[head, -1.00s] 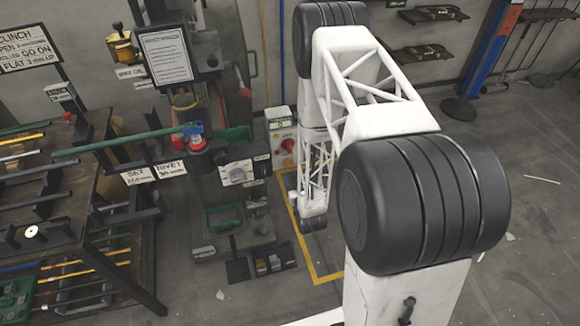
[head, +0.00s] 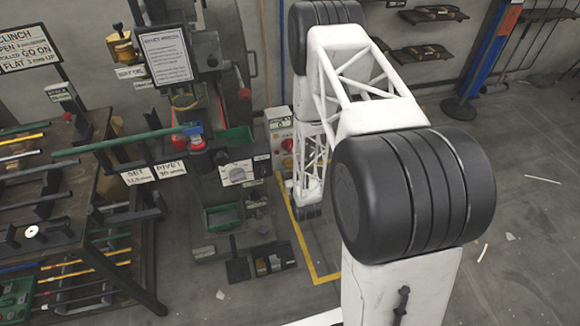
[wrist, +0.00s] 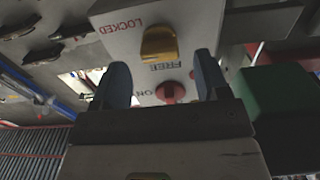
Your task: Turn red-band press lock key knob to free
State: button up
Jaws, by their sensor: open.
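In the wrist view, a yellow key knob (wrist: 159,43) sits on a pale panel (wrist: 122,42) between the words LOCKED and FREE. I cannot tell which word it points to. My gripper (wrist: 161,60) is open, its two blue-grey fingers apart and nothing held between them. The knob shows between and beyond the fingertips; whether they reach level with it is unclear. In the head view, a pale control box (head: 279,128) stands beside the press, partly behind my arm. The gripper and yellow knob cannot be made out there.
A red knob (wrist: 170,91) marked ON sits close to the yellow one, also between my fingers in view. A green block (wrist: 275,105) is right of the gripper. In the head view, a press (head: 205,90) with a red stripe stands left of the box.

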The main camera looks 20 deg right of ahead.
aim_at(289, 165)
jog(key=shift+w, duration=1.35)
jog(key=shift+c, duration=0.3)
jog(key=c, duration=0.9)
jog(key=shift+o, duration=0.2)
